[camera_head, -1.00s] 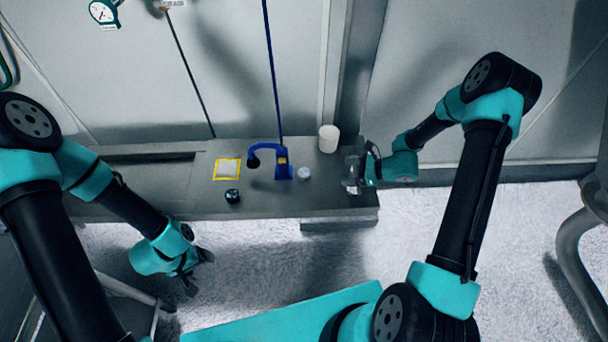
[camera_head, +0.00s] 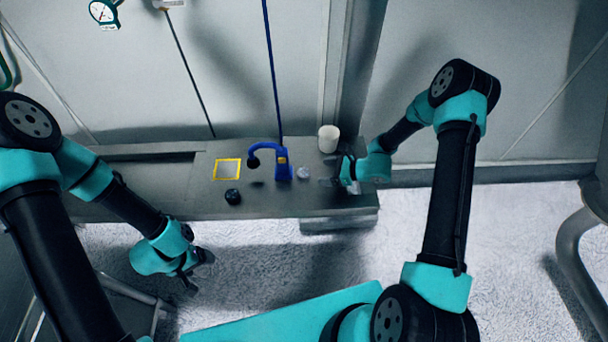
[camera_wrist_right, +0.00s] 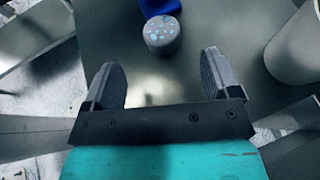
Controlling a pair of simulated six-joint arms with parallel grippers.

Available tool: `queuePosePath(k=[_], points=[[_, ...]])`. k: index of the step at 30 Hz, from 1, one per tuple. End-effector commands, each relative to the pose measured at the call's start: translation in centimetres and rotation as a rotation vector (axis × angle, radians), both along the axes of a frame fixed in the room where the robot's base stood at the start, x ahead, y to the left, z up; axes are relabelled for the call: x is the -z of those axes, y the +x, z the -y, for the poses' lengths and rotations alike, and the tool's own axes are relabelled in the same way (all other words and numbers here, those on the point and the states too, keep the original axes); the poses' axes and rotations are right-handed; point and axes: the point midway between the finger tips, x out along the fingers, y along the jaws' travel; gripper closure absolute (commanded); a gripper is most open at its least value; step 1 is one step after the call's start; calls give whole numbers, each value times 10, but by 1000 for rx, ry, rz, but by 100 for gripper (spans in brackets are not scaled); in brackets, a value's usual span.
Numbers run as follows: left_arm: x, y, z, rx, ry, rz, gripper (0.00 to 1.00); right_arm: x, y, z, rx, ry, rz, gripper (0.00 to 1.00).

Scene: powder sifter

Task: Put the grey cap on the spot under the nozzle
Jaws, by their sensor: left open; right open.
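The grey cap (camera_head: 303,173) is a small round piece with pale speckles, standing on the bench just right of the blue nozzle stand (camera_head: 282,165). The nozzle (camera_head: 254,162) hangs from its curved arm over the bench, left of the stand. A faint dark patch (camera_head: 257,184) shows on the bench below it. My right gripper (camera_head: 337,173) is open and empty, right of the cap. In the right wrist view the cap (camera_wrist_right: 161,34) lies ahead of the gap between the fingers (camera_wrist_right: 163,75), apart from them. My left gripper (camera_head: 198,271) is open, below the bench's front edge.
A yellow square outline (camera_head: 216,169) is on the bench left of the nozzle. A small dark round object (camera_head: 232,197) sits near the front edge. A white cup (camera_head: 328,139) stands behind the right gripper. The bench front between (camera_head: 290,203) is clear.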

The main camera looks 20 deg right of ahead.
Motion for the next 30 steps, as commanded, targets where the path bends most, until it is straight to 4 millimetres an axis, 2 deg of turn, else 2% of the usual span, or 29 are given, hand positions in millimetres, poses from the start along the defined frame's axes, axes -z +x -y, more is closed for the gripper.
queuePosePath(k=[6, 20, 30], points=[[0, 0, 0, 0, 0, 0, 23, 13, 15, -26, -2, 1, 1, 18], [0, 0, 0, 0, 0, 0, 23, 15, 19, -32, 0, 0, 1, 18], [0, 0, 0, 0, 0, 0, 23, 32, 37, -63, -2, 0, 0, 18]])
